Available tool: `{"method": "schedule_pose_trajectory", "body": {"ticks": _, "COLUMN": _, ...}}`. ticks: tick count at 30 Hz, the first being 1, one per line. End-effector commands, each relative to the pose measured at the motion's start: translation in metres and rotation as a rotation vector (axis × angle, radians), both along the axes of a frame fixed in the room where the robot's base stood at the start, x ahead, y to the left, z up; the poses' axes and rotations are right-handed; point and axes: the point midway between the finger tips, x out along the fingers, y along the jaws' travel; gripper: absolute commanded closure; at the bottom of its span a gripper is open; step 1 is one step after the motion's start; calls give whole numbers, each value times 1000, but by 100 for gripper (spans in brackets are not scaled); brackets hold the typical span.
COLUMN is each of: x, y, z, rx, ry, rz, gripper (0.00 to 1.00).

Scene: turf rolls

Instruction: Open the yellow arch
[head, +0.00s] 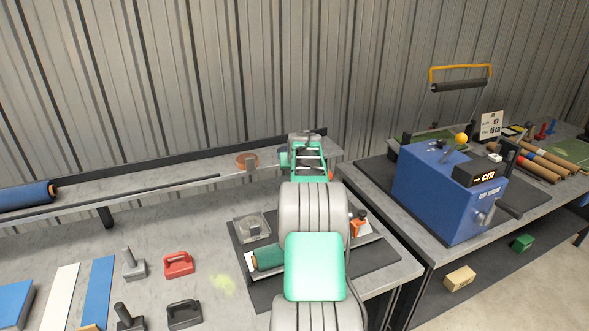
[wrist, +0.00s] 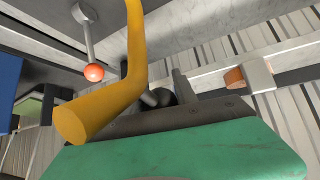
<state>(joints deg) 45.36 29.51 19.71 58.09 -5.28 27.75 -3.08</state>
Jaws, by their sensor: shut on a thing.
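In the head view a yellow arch (head: 460,68) with a dark roller stands raised on grey legs above the blue machine (head: 440,190), well right of my gripper (head: 308,150). In the wrist view a thick yellow bent bar (wrist: 105,105) runs close across my gripper (wrist: 158,92), its round end toward the camera. My gripper is shut at this bar; the exact contact is partly hidden. A short grey rod and dark round part show between the fingers. My arm hides what lies below the gripper in the head view.
An orange ball on a rod (wrist: 93,72) is near the bar. A dark mat (head: 262,293) holds a green roll (head: 268,259) and a clear box (head: 251,227). Hand tools, including a red one (head: 179,264), lie at left.

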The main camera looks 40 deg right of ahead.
Motion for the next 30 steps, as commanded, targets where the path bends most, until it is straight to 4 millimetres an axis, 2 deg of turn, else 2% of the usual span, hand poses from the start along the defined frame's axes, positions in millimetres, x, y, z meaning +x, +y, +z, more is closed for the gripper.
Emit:
{"method": "schedule_pose_trajectory", "body": {"ticks": 1, "x": -5, "y": 5, "z": -21, "rx": 27, "ry": 28, "rz": 0, "gripper": 100}}
{"method": "schedule_pose_trajectory", "body": {"ticks": 3, "x": -5, "y": 5, "z": -21, "rx": 27, "ry": 28, "rz": 0, "gripper": 100}}
{"method": "schedule_pose_trajectory", "body": {"ticks": 4, "x": -5, "y": 5, "z": -21, "rx": 27, "ry": 28, "rz": -1, "gripper": 64}}
{"method": "schedule_pose_trajectory", "body": {"ticks": 11, "x": -3, "y": 4, "z": -14, "rx": 18, "ry": 19, "rz": 0, "gripper": 45}}
{"method": "schedule_pose_trajectory", "body": {"ticks": 20, "x": -4, "y": 5, "z": -7, "rx": 12, "ry": 12, "rz": 1, "gripper": 45}}
{"method": "schedule_pose_trajectory", "body": {"ticks": 30, "x": -38, "y": 32, "z": 35, "rx": 12, "ry": 13, "rz": 0, "gripper": 45}}
